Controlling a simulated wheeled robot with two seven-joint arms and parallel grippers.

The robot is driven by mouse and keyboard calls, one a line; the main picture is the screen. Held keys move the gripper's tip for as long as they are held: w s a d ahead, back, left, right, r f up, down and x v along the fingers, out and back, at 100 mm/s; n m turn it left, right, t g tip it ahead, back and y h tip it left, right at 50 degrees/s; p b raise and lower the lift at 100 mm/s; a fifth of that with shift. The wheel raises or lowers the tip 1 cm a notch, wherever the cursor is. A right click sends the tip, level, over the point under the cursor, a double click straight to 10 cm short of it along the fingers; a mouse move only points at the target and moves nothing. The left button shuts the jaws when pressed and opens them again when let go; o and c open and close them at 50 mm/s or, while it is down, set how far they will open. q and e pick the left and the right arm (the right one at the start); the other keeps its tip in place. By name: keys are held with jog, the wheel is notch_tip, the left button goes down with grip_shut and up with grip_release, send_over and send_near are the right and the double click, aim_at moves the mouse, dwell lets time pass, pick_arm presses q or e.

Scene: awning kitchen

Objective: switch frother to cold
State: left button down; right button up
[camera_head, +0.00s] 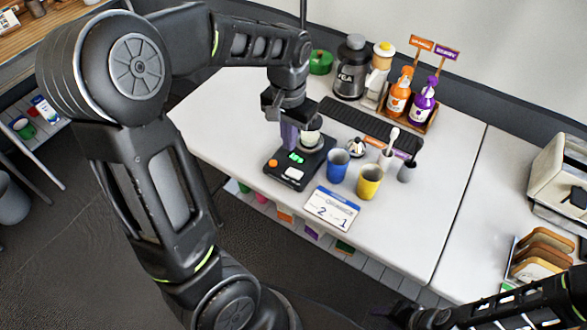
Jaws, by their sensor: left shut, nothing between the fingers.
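The frother (317,164) has a flat black base on the white counter, with an orange button, green marks and a white button on its top. A pale cup-like part stands at its back right. My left gripper (289,138) points down over the back of the base, shut and empty. A purple shape shows at its fingers. I cannot tell whether the fingertips touch the frother, and the setting of its switch is too small to read. My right gripper (402,315) is dark and low at the bottom edge, its fingers unclear.
A blue cup (338,164) and a yellow cup (369,182) stand right of the frother, behind a number card (331,208). A black drip mat (357,124), a blender (351,68) and syrup bottles (422,104) are behind.

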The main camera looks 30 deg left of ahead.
pick_arm(q)
jog(key=shift+r+p, duration=1.05)
jog(key=shift+r, duration=0.3)
pick_arm(e)
jog(key=shift+r, duration=1)
jog(key=shift+s, duration=0.1)
